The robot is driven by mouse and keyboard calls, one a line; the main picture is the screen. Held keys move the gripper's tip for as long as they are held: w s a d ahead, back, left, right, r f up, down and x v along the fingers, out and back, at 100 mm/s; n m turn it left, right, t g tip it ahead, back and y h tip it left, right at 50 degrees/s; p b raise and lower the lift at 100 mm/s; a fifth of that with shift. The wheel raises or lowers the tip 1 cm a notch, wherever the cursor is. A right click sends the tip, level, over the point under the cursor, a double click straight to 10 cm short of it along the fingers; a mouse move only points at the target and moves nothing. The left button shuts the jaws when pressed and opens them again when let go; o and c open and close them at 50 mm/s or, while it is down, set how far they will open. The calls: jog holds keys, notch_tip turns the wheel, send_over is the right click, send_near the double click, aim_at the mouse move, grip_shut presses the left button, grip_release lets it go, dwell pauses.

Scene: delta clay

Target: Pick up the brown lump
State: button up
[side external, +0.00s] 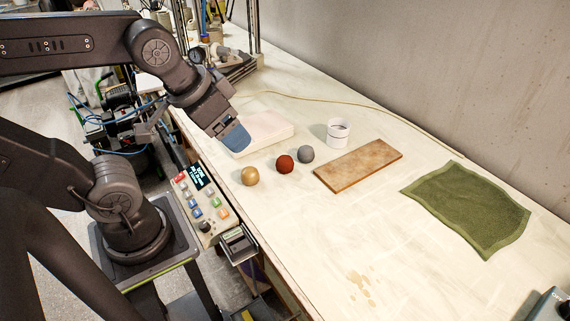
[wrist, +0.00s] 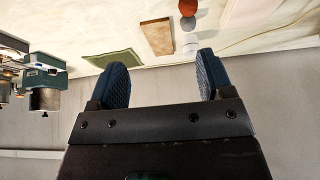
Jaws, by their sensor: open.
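Three round lumps lie in a row on the pale table. In the side view they are a reddish-brown one (side external: 285,164) in the middle, a tan one (side external: 250,176) at the left and a grey one (side external: 306,154) at the right. The reddish-brown lump (wrist: 188,7) also shows at the top edge of the wrist view, with the grey lump (wrist: 188,23) just below it. My gripper (side external: 235,138) is above the table, behind and left of the lumps, apart from them. The wrist view shows its blue fingers (wrist: 162,78) spread with nothing between them.
A white block (side external: 268,127) lies behind the lumps near my gripper. A white cup (side external: 338,131) and a brown board (side external: 358,166) stand to the right. A green cloth (side external: 470,207) lies farther right. A keypad box (side external: 201,208) sits by the table's left edge.

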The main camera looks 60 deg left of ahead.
jog(key=shift+c, duration=0.3)
jog(key=shift+c, duration=1.1)
jog(key=n+g+y, duration=0.2)
jog(key=n+y, duration=0.1)
jog(key=n, duration=0.5)
send_near(285, 158)
jog(key=shift+n, duration=0.3)
jog(key=x, duration=0.5)
jog(key=shift+w+a+f, duration=0.1)
jog(key=shift+w+f, duration=0.2)
jog(key=shift+s+x, duration=0.15)
jog(key=shift+x, duration=1.2)
jog(key=shift+s+x, duration=0.1)
jog(key=shift+x, duration=1.25)
